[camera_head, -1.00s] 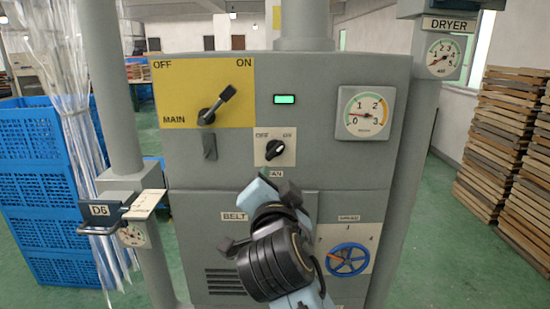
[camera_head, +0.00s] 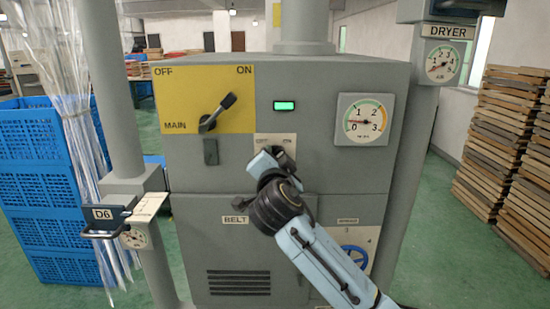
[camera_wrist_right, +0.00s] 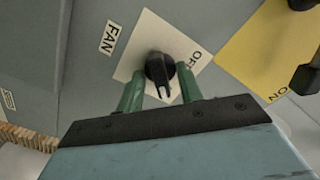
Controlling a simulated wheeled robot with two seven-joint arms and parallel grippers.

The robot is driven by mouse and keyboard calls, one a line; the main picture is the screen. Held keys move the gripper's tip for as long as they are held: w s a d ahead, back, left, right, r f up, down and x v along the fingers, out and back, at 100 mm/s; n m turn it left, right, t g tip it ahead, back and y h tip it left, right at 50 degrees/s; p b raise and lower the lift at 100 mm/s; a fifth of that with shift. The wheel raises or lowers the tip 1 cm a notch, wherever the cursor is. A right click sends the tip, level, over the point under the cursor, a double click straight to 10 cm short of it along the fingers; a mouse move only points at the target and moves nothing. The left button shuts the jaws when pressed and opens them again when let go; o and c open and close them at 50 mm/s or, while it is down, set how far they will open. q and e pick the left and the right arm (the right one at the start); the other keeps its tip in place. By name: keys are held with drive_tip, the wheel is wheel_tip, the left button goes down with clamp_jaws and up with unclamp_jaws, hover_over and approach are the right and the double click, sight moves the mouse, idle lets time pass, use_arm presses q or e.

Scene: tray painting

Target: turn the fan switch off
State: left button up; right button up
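The fan switch is a black rotary knob (camera_wrist_right: 160,66) on a pale plate (camera_head: 262,138). In the wrist view its marked end points down the picture, away from the OFF label at upper right; the ON label is hidden. In the head view my right gripper (camera_head: 276,152) covers the knob. In the wrist view the green fingers of my right gripper (camera_wrist_right: 160,73) are open on both sides of the knob, with gaps showing on each side. My left gripper is not in view.
The yellow MAIN plate (camera_head: 175,95) with its lever (camera_head: 218,112) toward ON is up and left. A green lamp (camera_head: 285,106) is lit above the fan plate.

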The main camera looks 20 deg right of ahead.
clamp_jaws()
